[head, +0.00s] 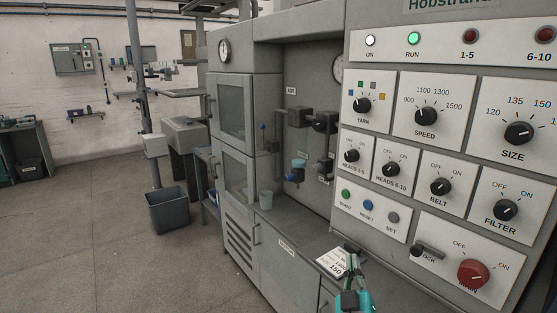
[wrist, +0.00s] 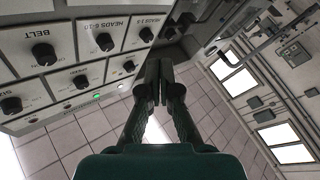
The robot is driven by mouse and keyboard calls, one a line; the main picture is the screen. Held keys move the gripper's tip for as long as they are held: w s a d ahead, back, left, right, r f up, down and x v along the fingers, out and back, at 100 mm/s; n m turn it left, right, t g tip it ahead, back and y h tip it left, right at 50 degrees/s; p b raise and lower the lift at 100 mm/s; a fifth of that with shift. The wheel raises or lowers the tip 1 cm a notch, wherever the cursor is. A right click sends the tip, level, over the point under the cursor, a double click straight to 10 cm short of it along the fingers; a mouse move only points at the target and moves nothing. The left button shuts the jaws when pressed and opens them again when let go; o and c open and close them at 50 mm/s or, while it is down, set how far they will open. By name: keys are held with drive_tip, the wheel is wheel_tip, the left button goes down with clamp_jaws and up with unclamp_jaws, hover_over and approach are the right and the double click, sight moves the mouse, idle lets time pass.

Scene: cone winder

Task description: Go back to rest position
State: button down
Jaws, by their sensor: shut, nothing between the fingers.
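My gripper (head: 352,276) shows at the bottom of the head view, in front of the machine's lower ledge and just left of the control panel. In the wrist view my gripper (wrist: 158,66) points away from the camera with its two dark fingers together. Nothing shows between the fingers. The control panel (head: 430,145) with its black knobs is on the right in the head view. The same panel (wrist: 70,70) is on the left in the wrist view, beside the fingers and apart from them.
A white card (head: 334,262) marked 150 lies on the ledge next to my gripper. The red main knob (head: 473,274) sticks out at the lower right. A dark bin (head: 168,210) stands on the floor. The floor at left is open.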

drive_tip(key=s+f+g+y, duration=0.3)
drive_tip(key=s+f, duration=1.7)
drive_tip(key=s, duration=0.4)
drive_tip(key=s+d+r+m+g, duration=0.1)
drive_tip(key=s+m+g, duration=0.2)
drive_tip(key=s, duration=2.3)
drive_tip(key=shift+s+d+r+m, duration=0.2)
drive_tip(key=shift+m, duration=0.1)
